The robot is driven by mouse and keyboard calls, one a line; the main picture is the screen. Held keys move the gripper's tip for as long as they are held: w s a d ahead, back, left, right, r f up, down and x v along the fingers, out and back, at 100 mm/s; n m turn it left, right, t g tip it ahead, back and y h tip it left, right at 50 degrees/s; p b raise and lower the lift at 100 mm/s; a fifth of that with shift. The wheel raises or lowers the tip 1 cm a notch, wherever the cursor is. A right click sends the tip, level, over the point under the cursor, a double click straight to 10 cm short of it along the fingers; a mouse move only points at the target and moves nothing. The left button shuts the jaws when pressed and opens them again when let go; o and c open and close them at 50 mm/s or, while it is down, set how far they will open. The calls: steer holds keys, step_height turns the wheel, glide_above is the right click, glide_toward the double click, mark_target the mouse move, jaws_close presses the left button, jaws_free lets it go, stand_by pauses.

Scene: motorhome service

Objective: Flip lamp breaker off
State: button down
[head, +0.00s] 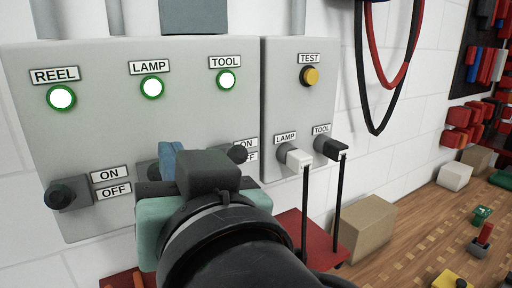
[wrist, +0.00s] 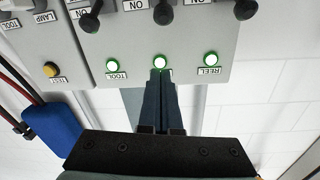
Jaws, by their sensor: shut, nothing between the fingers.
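The grey breaker panel (head: 110,120) carries lit green-ringed lights labelled REEL, LAMP and TOOL. The LAMP light (head: 152,87) is lit, and it also shows in the wrist view (wrist: 160,62). In the head view my gripper (head: 170,150) covers most of the middle, lamp breaker. The wrist view, which is upside down, shows that breaker's dark lever (wrist: 162,13) beside an ON label. My gripper's blue fingers (wrist: 160,74) are shut and empty, in line with the lamp column. Contact with the lever is not visible. I cannot tell the lever's position.
The reel breaker (head: 68,194) is to the left and the tool breaker (head: 238,153) to the right, close to my gripper. A side box (head: 290,120) has a yellow TEST button and plugs marked LAMP and TOOL with hanging cables. A wooden bench (head: 430,230) lies right.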

steer(key=p, duration=0.9)
glide_above(157, 176)
steer(key=w, duration=0.2)
steer(key=shift+w+d+r, duration=0.1)
steer(key=shift+d+r, duration=0.1)
steer(key=shift+s+d+f, duration=0.1)
steer(key=shift+s+f, duration=0.2)
steer(key=shift+f, duration=0.3)
steer(key=shift+s+d+f, duration=0.1)
steer(key=shift+s+f, duration=0.15)
steer(key=shift+f, duration=0.35)
steer(key=shift+s+f, duration=0.4)
steer(key=shift+f, duration=0.45)
steer(key=shift+f, duration=0.1)
